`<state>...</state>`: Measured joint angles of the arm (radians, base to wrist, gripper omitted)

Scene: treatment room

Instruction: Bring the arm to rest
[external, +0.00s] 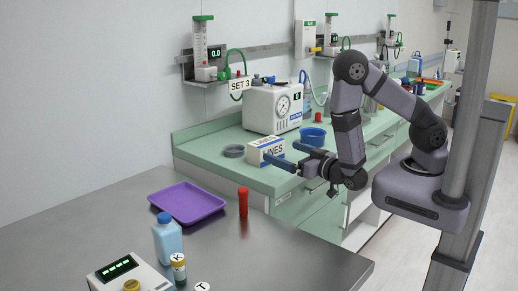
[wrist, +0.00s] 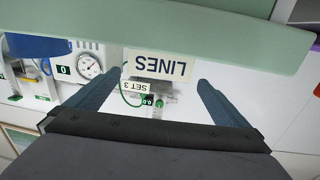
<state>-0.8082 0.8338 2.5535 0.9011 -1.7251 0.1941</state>
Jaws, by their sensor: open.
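My gripper (external: 280,152) is open, its two dark blue-grey fingers reaching left over the front edge of the green counter. In the wrist view the open fingers (wrist: 162,76) show with a LINES label (wrist: 160,66) upside down between and beyond their tips. In the external view a white box marked LINES (external: 262,149) is on the counter, partly covered by the fingers. I cannot tell whether a finger touches it. The arm is bent, with the elbow raised above the gripper.
A blue bowl (external: 313,138) and a white machine with a gauge (external: 277,105) are on the counter (external: 230,170). The steel table (external: 290,245) holds a purple tray (external: 187,203), a red cylinder (external: 243,202), a blue bottle (external: 167,240) and a small jar (external: 178,268).

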